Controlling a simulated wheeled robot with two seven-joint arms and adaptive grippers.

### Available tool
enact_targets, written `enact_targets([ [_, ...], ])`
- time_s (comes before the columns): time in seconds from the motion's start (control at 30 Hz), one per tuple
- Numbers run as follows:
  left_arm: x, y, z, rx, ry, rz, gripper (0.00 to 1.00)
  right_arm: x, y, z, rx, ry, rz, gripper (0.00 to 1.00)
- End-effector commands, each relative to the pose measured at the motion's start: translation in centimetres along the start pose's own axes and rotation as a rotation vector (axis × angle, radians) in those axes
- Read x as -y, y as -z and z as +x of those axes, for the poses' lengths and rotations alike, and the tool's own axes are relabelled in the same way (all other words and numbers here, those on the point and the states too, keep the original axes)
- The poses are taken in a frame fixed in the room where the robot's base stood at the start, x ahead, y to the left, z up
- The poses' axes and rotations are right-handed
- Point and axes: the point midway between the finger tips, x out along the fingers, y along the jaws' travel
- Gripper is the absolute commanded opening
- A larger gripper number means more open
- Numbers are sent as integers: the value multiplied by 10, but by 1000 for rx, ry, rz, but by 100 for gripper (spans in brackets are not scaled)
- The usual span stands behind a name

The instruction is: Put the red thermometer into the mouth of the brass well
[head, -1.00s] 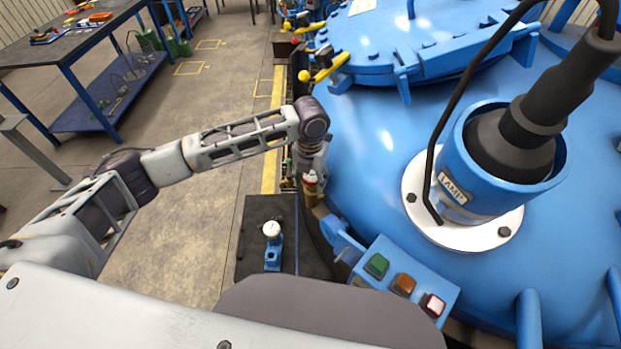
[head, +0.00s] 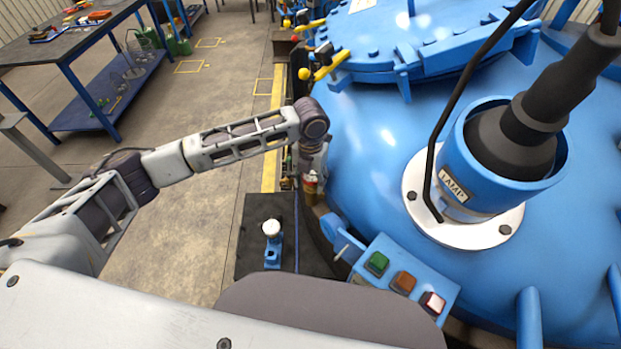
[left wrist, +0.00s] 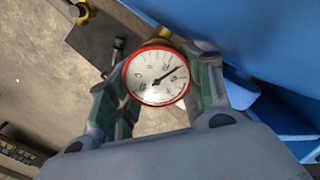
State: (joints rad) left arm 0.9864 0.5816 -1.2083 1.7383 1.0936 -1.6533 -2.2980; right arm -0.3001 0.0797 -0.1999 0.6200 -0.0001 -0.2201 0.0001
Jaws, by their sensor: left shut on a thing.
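The red thermometer (left wrist: 157,76) has a round white dial with a red rim and a dark needle. It sits between the two fingers of my left gripper (left wrist: 160,84), which is shut on it, dial facing the wrist camera. Its stem is hidden behind the dial. In the head view my left gripper (head: 312,172) points down beside the blue furnace, with only a small bit of red showing. A brass-coloured piece (head: 310,198), which looks like the brass well, shows just below the fingers. I cannot tell whether the thermometer touches it or is in its mouth.
The large blue furnace (head: 380,160) fills the right side, with a lamp fitting (head: 465,200) and a button box (head: 405,280). A white-topped blue fitting (head: 272,240) stands on a black surface (head: 258,210) near the gripper.

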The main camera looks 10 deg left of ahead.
Motion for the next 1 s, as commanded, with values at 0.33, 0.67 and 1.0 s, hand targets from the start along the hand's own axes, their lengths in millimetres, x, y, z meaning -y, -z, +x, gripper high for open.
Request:
enact_targets([
  [0.33, 0, 0, 0, 0, 0, 0, 76, 0, 0, 0, 0, 0, 0, 40],
  [0.67, 0, 0, -2, 1, 0, 0, 76, -2, 0, 0, 0, -2, -1, 40],
  [1.0, 0, 0, -30, 2, 0, 0, 76, -1, 0, 0, 0, -1, 0, 40],
])
